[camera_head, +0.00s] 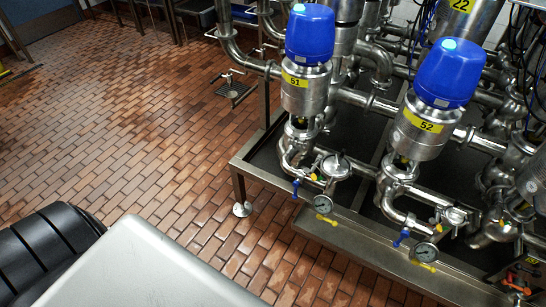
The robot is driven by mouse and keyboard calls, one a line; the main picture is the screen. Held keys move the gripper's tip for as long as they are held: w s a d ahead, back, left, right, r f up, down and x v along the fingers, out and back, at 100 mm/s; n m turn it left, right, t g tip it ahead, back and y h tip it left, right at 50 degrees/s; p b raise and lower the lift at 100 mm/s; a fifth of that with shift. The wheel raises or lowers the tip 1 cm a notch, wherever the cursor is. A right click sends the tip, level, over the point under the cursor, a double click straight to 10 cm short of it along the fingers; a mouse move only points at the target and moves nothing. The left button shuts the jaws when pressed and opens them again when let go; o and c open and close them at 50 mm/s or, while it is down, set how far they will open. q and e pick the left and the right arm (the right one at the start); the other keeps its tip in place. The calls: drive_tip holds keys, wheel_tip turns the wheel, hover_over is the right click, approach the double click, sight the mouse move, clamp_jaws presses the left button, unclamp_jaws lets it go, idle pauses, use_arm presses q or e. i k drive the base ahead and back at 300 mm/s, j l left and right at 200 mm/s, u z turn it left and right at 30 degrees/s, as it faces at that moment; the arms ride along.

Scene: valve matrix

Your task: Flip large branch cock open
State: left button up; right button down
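Small cocks with coloured handles sit low on the steel pipework at the right. One blue lever (296,187) is beneath the valve marked 51 (305,85). Another blue lever (401,238) is beneath the valve marked 52 (422,128). Orange handles (517,281) show at the lower right edge. I cannot tell which is the large branch cock, or whether any is open. Neither gripper is in view.
The pipework stands on a raised steel frame (345,230) whose front edge runs diagonally to the lower right. The brick-tiled floor (130,120) at the left is mostly clear. Pipes crowd the upper right.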

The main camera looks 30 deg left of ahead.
sight(296, 184)
drive_tip(key=u, duration=0.75)
